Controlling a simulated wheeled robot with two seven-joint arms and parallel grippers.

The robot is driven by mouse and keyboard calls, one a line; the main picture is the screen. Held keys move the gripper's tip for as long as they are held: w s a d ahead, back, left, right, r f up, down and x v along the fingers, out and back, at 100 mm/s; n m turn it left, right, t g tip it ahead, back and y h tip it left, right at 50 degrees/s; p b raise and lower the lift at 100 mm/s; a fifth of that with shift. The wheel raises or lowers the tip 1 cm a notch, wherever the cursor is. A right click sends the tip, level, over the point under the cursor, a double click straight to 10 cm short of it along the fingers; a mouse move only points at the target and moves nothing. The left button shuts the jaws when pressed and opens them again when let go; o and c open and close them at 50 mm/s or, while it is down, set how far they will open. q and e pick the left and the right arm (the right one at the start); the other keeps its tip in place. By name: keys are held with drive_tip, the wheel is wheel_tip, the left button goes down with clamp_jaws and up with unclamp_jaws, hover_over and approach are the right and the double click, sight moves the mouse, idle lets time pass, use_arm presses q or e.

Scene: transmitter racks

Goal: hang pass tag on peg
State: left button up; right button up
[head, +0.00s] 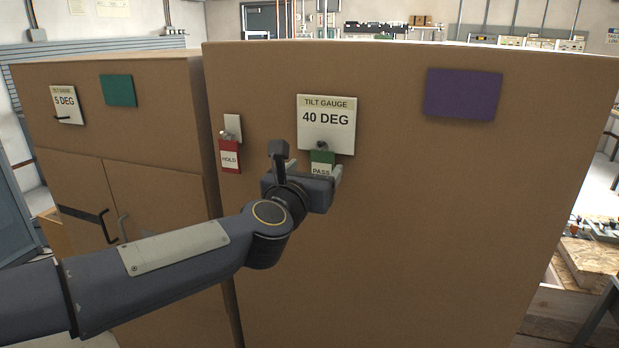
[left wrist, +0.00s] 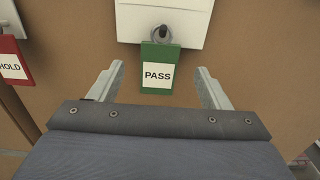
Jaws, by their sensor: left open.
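The green pass tag (head: 321,162) hangs by its ring on the peg below the "40 DEG" tilt gauge plate (head: 327,122). In the left wrist view the tag (left wrist: 157,72) hangs upright, its ring around the peg (left wrist: 161,36). My left gripper (head: 314,169) is open, with its fingers on either side of the tag and apart from it; the wrist view also shows the two fingers (left wrist: 160,77). The lower part of the tag is hidden by my gripper in the head view. My right gripper is not in view.
A red HOLD tag (head: 229,157) hangs on a small white plate (head: 233,127) to the left. A "5 DEG" gauge plate (head: 66,105) with a peg is on the left cabinet (head: 150,135). A purple panel (head: 462,94) is at right, with bare cabinet face below it.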

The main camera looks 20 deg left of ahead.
sight(322, 158)
use_arm(q)
drive_tip(key=shift+w+p, duration=0.4)
drive_tip(key=shift+w, duration=1.5)
drive_tip(key=c, duration=1.1)
drive_tip(key=shift+o, duration=0.2)
drive_tip(key=shift+s+d+r, duration=0.1)
drive_tip(key=shift+s+r, duration=0.05)
drive_tip(key=shift+r, duration=0.05)
drive_tip(key=shift+s+b, duration=0.35)
drive_tip(key=shift+s, duration=0.35)
